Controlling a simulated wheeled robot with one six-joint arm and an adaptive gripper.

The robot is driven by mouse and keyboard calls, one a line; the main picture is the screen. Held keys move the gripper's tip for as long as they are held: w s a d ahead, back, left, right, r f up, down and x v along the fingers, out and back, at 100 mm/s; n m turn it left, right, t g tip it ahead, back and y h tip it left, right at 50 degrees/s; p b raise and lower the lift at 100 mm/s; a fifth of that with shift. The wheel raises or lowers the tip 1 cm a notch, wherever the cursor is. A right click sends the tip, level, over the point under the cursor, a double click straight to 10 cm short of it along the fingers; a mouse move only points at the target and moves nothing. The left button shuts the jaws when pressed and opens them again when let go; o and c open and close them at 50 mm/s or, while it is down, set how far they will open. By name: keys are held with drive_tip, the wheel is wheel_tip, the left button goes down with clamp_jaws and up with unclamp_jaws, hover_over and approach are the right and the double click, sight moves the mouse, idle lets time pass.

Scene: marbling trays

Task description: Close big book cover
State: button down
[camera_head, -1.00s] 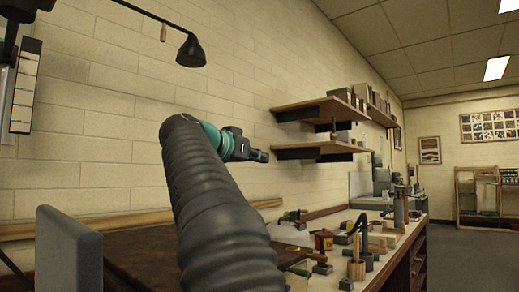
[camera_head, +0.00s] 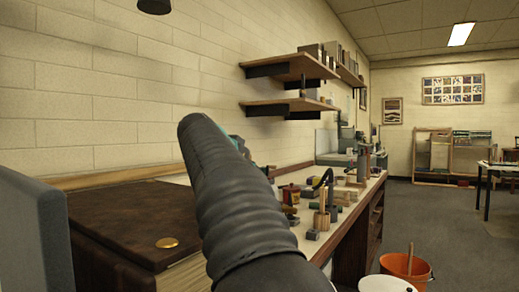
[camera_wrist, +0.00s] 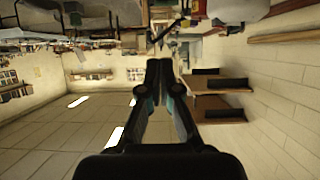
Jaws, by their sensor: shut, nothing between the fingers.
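The big book has a dark brown cover (camera_head: 125,225) with a round gold-coloured disc near its edge. It lies on the bench at lower left in the head view, and its pale page edges (camera_head: 185,278) show below the cover at the right. The cover looks flat over the pages; my arm and the picture edge hide part of the book. My gripper (camera_wrist: 159,64) is shut and empty in the wrist view, with its fingertips together. In the head view it is mostly hidden behind my dark arm, apart from the book.
A grey upright slab (camera_head: 30,235) stands at the left edge. The bench (camera_head: 330,238) continues right with small tools and a red can (camera_head: 290,194). Shelves (camera_head: 290,107) stick out from the wall above. An orange bucket (camera_head: 405,268) stands on the floor at right.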

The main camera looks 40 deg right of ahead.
drive_tip(key=shift+w+d+f+y, duration=0.1)
drive_tip(key=shift+d+f+y, duration=0.15)
drive_tip(key=shift+f, duration=0.4)
drive_tip(key=shift+d+f+y, duration=0.1)
drive_tip(key=shift+f+y, duration=0.15)
drive_tip(key=shift+f, duration=0.4)
drive_tip(key=shift+r, duration=0.1)
drive_tip(key=s+a+r, duration=0.2)
drive_tip(key=a+r, duration=0.4)
drive_tip(key=r, duration=0.5)
drive_tip(key=shift+a, duration=0.4)
drive_tip(key=shift+s+f, duration=0.1)
drive_tip(key=shift+s, duration=0.1)
